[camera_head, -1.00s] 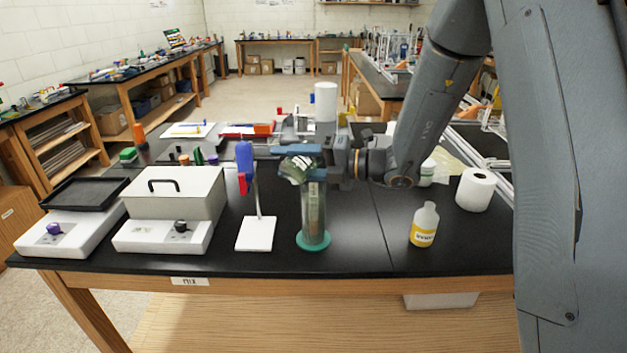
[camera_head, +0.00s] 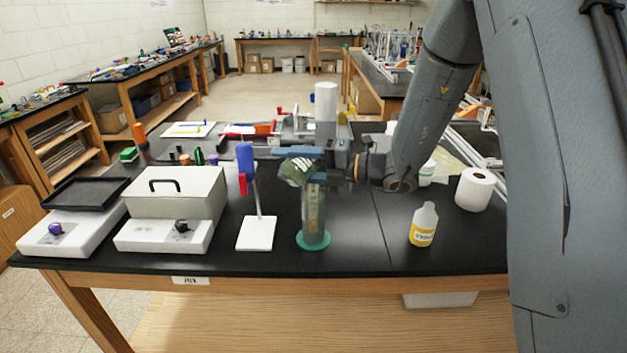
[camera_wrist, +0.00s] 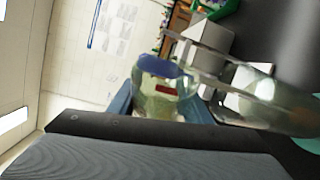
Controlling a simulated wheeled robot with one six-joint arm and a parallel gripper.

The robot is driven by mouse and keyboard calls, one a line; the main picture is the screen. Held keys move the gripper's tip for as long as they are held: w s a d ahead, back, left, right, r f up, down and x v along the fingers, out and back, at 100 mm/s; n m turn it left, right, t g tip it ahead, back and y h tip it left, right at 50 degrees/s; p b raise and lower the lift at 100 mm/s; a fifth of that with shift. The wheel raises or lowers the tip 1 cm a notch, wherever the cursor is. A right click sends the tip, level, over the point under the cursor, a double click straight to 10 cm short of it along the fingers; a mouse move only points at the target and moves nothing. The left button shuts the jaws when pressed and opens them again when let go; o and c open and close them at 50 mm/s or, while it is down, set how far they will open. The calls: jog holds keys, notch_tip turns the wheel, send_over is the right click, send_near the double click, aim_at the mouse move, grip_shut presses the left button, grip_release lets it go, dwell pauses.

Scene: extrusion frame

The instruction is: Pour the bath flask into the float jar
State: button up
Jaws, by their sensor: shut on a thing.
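The bath flask (camera_head: 297,171), a clear vessel with greenish contents, is held in my gripper (camera_head: 312,166) above the bench. It is tilted with its mouth toward the left and lies over the top of the tall clear cylinder, which I take as the float jar (camera_head: 314,218). The jar stands upright on a green round base. In the wrist view the flask (camera_wrist: 163,98) with a red label sits between my blue fingers, and the jar (camera_wrist: 262,92) lies just beside it. Whether liquid is flowing, and whether the two touch, I cannot tell.
A blue and red clamp on a white stand (camera_head: 257,232) is close left of the jar. A yellow-labelled bottle (camera_head: 423,225) and a paper roll (camera_head: 475,189) stand right. A lidded grey box (camera_head: 177,193) and black tray (camera_head: 84,193) are left.

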jog(key=shift+m, duration=0.3)
jog(key=shift+w+d+r+m+y+p, duration=0.2)
jog(key=shift+r+m+y+p, duration=0.3)
jog(key=shift+m+p, duration=0.55)
dwell(0.7)
jog(key=shift+f, duration=0.1)
jog(key=shift+s+a+f+n+b, duration=0.15)
jog(key=shift+f+n+b, duration=0.25)
jog(key=shift+n+b, duration=0.35)
jog(key=shift+a+f+n+h+b, duration=0.1)
jog(key=shift+f+n+h+b, duration=0.1)
jog(key=shift+n+h+b, duration=0.3)
jog(key=shift+r+n, duration=0.3)
jog(key=shift+n, duration=0.1)
